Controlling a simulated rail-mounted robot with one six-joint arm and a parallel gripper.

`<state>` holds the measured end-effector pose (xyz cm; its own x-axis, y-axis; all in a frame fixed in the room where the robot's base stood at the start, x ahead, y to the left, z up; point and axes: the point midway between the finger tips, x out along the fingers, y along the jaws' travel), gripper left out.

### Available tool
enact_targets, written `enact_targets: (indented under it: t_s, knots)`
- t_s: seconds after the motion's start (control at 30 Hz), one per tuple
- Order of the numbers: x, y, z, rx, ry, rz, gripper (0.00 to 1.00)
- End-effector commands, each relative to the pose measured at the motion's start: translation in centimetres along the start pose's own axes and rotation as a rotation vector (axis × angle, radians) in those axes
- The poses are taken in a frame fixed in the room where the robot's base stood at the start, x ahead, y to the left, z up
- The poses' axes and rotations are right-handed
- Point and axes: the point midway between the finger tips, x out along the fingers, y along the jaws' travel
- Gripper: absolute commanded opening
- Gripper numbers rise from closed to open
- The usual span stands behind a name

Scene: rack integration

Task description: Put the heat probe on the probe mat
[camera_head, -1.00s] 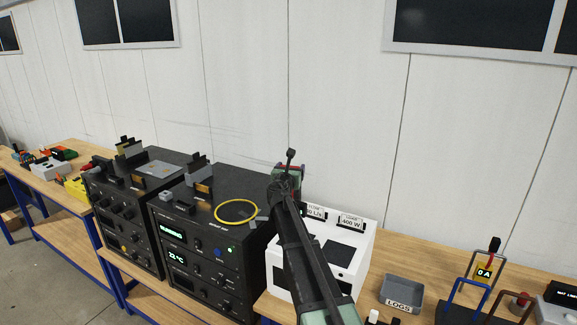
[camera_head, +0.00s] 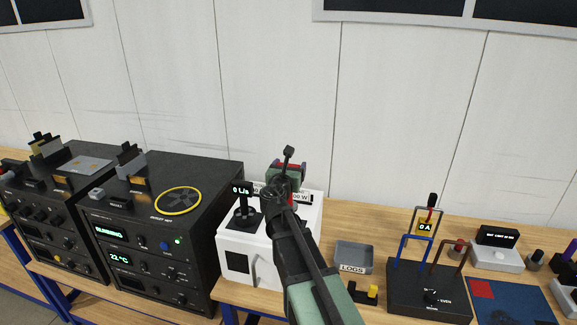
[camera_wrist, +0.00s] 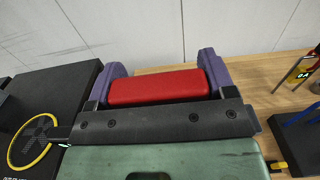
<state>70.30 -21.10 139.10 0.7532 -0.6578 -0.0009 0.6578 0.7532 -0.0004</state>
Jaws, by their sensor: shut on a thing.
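My gripper (camera_head: 286,165) is raised in front of the wall, above and behind the white box. In the wrist view its two purple fingers (camera_wrist: 212,70) are shut on a red block-like thing (camera_wrist: 155,87), which I take to be the heat probe. Only its red body shows there; its ends and underside are hidden. A flat dark blue mat (camera_head: 520,308) with a red square lies at the lower right of the head view, cut by the picture's edge. It may be the probe mat; I cannot read any label on it. My gripper is well to its left.
Black racks with a yellow ring (camera_head: 178,200) on top stand at the left. The white box (camera_head: 234,250) is beside them. A grey LOGS tray (camera_head: 353,257), a black stand (camera_head: 425,295) with upright loops and a white device (camera_head: 497,259) crowd the bench.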

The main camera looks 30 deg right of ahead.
Motion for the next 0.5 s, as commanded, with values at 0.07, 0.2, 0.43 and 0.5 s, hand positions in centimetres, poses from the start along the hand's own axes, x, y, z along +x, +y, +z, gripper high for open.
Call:
enact_targets:
  t_s: [0.07,0.2,0.43,0.5]
  knots:
    - [0.0,0.0,-0.1,0.0,0.0,0.0,0.41]
    - [0.0,0.0,-1.0,0.0,0.0,0.0,0.41]
    - [0.0,0.0,-3.8,0.0,0.0,0.0,0.41]
    - [0.0,0.0,-4.7,0.0,0.0,0.0,0.41]
